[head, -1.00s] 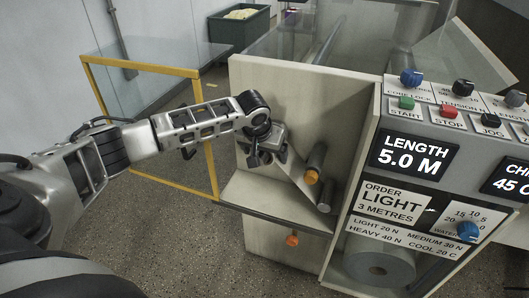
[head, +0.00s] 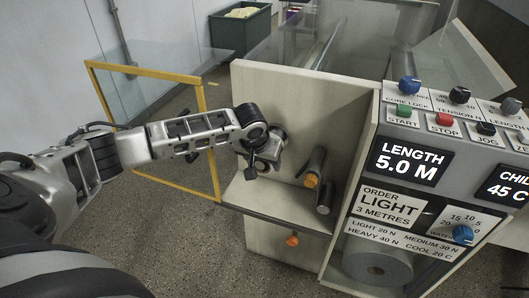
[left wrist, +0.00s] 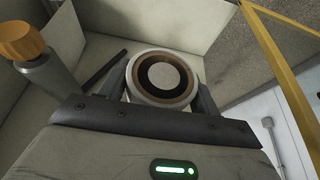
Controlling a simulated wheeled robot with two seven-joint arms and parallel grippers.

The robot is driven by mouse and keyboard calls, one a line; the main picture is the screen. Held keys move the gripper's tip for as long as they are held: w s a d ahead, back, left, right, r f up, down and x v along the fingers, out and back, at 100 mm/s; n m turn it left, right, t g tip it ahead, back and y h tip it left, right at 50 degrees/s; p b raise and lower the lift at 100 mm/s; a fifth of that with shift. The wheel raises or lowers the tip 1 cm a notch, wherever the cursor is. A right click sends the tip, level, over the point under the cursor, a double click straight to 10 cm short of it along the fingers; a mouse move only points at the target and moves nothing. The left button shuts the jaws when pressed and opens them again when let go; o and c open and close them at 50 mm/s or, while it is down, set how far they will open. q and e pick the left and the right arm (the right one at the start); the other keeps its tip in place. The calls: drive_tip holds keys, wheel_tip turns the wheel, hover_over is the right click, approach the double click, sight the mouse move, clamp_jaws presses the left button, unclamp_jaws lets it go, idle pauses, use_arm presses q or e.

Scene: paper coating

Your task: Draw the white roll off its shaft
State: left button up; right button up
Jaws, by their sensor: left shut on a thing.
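In the head view my left gripper (head: 263,166) is at the pale front panel of the machine, left of the orange-tipped roller. The roll is mostly hidden there by the gripper. I cannot tell how much of the shaft is inside the roll. My right gripper is not in view.
An orange-tipped roller (head: 313,170) and a dark-ended roller (head: 324,197) stick out right of the gripper. A shelf (head: 275,208) lies below. A yellow-framed clear guard (head: 203,135) stands left. The control panel (head: 425,150) is at right, above a grey roll (head: 378,262).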

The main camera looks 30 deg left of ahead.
use_arm(q)
drive_tip(key=shift+s+d+r+p, duration=0.1)
drive_tip(key=shift+s+d+p, duration=0.05)
drive_tip(key=shift+s+p, duration=0.4)
drive_tip(key=shift+s+d+r+p, duration=0.1)
drive_tip(key=shift+s+p, duration=0.3)
drive_tip(key=shift+s, duration=0.1)
drive_tip(key=s+d+p, duration=0.2)
drive_tip(key=s+p, duration=0.4)
drive_tip(key=s, duration=0.4)
drive_tip(key=shift+d+f+p, duration=0.2)
drive_tip(key=shift+d+p, duration=0.05)
drive_tip(key=shift+p, duration=0.05)
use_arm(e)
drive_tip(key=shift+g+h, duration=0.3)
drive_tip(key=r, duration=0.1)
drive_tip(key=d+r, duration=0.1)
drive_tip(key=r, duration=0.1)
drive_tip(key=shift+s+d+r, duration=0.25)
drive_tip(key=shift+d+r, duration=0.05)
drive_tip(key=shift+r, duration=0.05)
use_arm(q)
drive_tip(key=shift+s, duration=0.1)
